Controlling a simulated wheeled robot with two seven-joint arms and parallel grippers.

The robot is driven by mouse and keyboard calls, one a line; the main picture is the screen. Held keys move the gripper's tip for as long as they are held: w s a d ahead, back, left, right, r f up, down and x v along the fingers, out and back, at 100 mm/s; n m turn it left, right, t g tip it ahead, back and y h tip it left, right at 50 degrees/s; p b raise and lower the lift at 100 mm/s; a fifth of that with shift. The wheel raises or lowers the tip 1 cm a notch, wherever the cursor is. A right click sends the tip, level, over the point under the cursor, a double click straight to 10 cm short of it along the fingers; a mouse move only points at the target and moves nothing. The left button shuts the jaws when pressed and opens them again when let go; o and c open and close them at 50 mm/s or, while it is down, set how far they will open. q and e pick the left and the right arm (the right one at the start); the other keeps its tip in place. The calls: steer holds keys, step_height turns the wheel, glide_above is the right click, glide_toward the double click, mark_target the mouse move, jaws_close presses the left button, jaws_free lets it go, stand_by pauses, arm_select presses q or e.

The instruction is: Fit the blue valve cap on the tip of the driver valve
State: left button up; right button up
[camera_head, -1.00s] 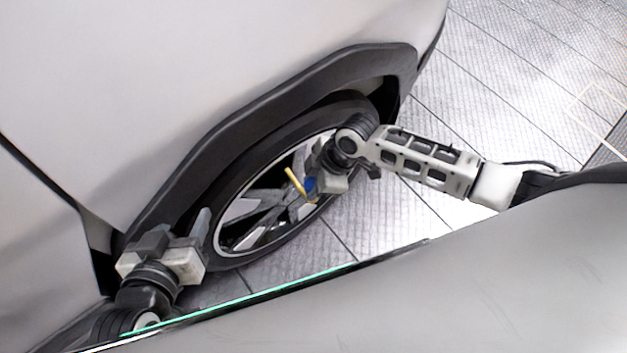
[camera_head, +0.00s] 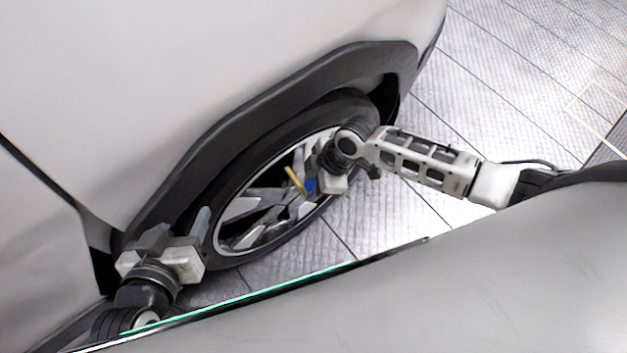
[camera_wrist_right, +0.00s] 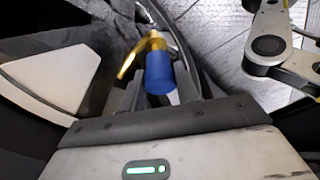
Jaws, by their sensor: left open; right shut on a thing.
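The blue valve cap (camera_wrist_right: 160,74) is between the fingers of my right gripper (camera_wrist_right: 160,92), which is shut on it. In the head view the cap (camera_head: 309,185) shows as a small blue spot at the right gripper (camera_head: 311,184), in front of the wheel. The gold-yellow driver valve (camera_wrist_right: 137,53) is bent, and one end of it meets the cap's far end in the wrist view. I cannot tell whether the cap is seated on the tip. The valve (camera_head: 293,180) also shows in the head view. My left gripper (camera_head: 182,230) is open and empty by the wheel's lower left.
The wheel (camera_head: 236,241) sits under the dark arch trim (camera_head: 240,118) of the silver car body (camera_head: 190,65). Spokes surround the valve closely. Tiled floor (camera_head: 520,90) is clear to the right.

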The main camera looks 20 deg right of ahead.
arm_select(q)
steer(key=shift+f+b, duration=0.7)
steer(key=shift+f, duration=0.05)
arm_select(e)
steer(key=shift+f, duration=1.1)
steer(key=o, duration=0.9)
steer(key=shift+d+r, duration=0.15)
steer(key=shift+r, duration=0.25)
arm_select(q)
steer(key=shift+r+p, duration=1)
steer(key=shift+p, duration=0.8)
arm_select(e)
steer(key=shift+v, duration=7.6)
